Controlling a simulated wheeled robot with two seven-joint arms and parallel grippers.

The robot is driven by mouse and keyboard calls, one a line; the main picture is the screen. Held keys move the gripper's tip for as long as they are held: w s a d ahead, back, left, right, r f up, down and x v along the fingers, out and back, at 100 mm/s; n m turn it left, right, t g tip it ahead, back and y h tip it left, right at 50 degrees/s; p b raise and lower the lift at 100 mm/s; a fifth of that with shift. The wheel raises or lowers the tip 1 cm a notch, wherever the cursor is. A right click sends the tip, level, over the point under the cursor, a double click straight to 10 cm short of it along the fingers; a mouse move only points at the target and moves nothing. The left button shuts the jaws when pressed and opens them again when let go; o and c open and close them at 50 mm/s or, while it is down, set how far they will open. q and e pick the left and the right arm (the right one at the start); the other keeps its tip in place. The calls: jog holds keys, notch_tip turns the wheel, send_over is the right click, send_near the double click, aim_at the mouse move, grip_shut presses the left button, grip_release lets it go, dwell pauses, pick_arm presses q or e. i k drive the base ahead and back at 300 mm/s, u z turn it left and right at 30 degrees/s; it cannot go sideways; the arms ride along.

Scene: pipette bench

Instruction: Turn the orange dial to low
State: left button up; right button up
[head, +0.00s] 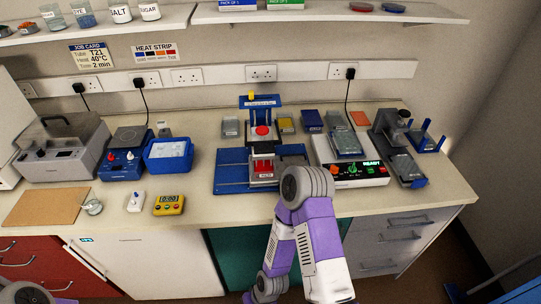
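A white instrument (372,181) with a lit green READY display stands on the right part of the bench. A small orange dial (333,170) appears at the left end of its dark front panel. Its pointer and markings are too small to read. A purple and grey arm of mine rises from the bottom centre, and its grey rounded joint is just left of and below the dial in the picture. No gripper fingers show on it; they may be hidden behind the joint. Another bit of my arm shows at the bottom left corner, without fingers. I see neither gripper.
Left of the instrument are a blue stand (233,170) with red parts and small boxes. A microscope-like device (404,150) stands close on its right. A yellow timer (169,205), blue tub (169,154) and blue-based stirrer (122,162) are further left. The front bench strip right of the timer is clear.

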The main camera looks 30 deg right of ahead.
aim_at(334, 170)
jog(key=u, duration=0.9)
jog(key=k, duration=0.85)
jog(key=z, duration=1)
